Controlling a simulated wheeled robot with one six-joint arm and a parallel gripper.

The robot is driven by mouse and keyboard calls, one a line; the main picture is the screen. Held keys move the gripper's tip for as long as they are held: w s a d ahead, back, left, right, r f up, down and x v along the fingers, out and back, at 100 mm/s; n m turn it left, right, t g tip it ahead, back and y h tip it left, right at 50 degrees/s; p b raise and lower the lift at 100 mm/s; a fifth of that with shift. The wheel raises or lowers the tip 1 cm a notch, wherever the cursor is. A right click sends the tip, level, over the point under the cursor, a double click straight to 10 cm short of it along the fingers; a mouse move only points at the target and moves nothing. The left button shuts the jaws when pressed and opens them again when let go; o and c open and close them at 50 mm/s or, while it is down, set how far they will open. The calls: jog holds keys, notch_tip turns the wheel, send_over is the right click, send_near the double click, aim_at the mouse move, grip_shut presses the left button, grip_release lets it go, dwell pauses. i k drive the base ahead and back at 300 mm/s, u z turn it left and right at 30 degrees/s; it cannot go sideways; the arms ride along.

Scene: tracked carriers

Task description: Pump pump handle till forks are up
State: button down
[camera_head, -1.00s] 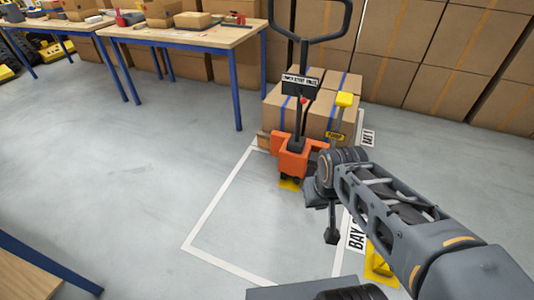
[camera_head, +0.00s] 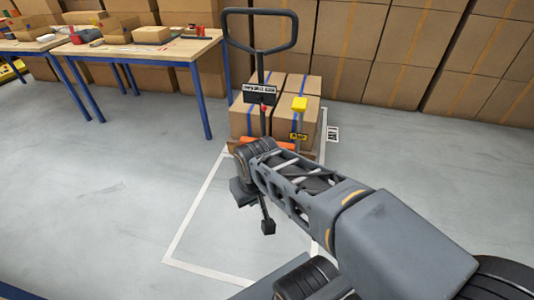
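The orange pallet jack (camera_head: 268,145) stands ahead with its black loop tiller handle (camera_head: 260,45) upright. To the right of the tiller is a yellow-topped pump handle (camera_head: 300,104), with a yellow pump label (camera_head: 298,136) below it. Stacked boxes (camera_head: 306,118) with blue tape sit behind on a wooden pallet. The forks are hidden, so their height cannot be told. My arm crosses in front of the jack's lower body. My gripper (camera_head: 267,226) appears to hang low in front of the jack, apart from the pump handle; its fingers are too unclear to tell open or shut.
A wooden worktable (camera_head: 140,48) with blue legs stands at the left, holding boxes and tools. Large cartons (camera_head: 400,50) line the back. White floor lines (camera_head: 190,225) mark a bay around the jack. The floor at left is clear.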

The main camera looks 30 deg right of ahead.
aim_at(299, 105)
jog(key=k, duration=0.5)
jog(key=z, duration=1)
jog(key=i, duration=1.55)
jog(key=u, duration=1)
